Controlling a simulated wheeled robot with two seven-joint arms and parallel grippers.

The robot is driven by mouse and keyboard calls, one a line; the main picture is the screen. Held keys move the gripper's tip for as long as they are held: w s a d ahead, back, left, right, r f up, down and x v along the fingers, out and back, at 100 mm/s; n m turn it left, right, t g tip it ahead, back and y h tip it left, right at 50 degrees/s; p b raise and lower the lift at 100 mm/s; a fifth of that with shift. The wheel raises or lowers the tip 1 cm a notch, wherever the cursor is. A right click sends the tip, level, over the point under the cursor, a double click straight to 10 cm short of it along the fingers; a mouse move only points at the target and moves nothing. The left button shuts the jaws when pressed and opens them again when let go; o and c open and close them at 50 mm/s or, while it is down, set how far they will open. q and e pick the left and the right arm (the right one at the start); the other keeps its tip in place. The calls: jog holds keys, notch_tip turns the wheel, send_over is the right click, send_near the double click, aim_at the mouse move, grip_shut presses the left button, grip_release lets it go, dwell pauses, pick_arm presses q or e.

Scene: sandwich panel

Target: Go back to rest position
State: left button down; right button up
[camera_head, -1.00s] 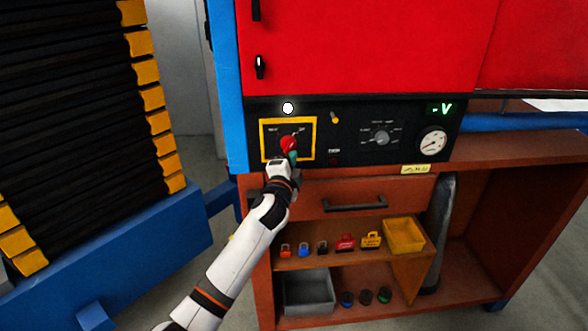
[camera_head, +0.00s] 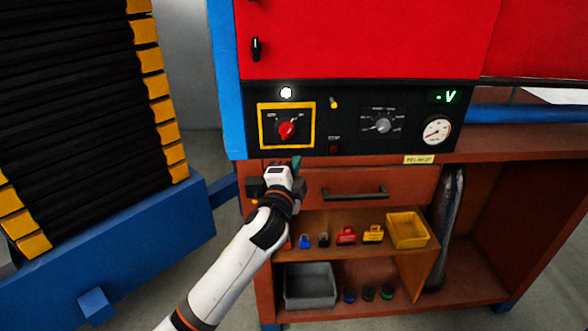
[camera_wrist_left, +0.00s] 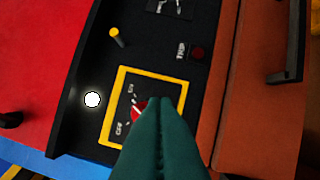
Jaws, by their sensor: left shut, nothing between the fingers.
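My left gripper (camera_head: 295,163) is just below the black control panel, in front of the drawer, and apart from the red rotary switch. In the left wrist view its teal fingers (camera_wrist_left: 160,125) are together with nothing between them, and they cover part of the switch. The red switch knob (camera_head: 287,130) sits in a yellow-framed square on the panel; its edge shows in the left wrist view (camera_wrist_left: 137,112). A white lamp (camera_head: 286,92) is lit above it. My right gripper is in neither view.
A drawer with a dark handle (camera_head: 355,193) is close to my left gripper. Below it, a shelf holds several small padlocks and a yellow bin (camera_head: 408,230). A grey bin (camera_head: 310,286) stands lower. A blue-framed black stack (camera_head: 75,110) stands at left.

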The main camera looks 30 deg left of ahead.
pick_arm(q)
jog(key=shift+s+a, duration=0.1)
jog(key=shift+s, duration=0.25)
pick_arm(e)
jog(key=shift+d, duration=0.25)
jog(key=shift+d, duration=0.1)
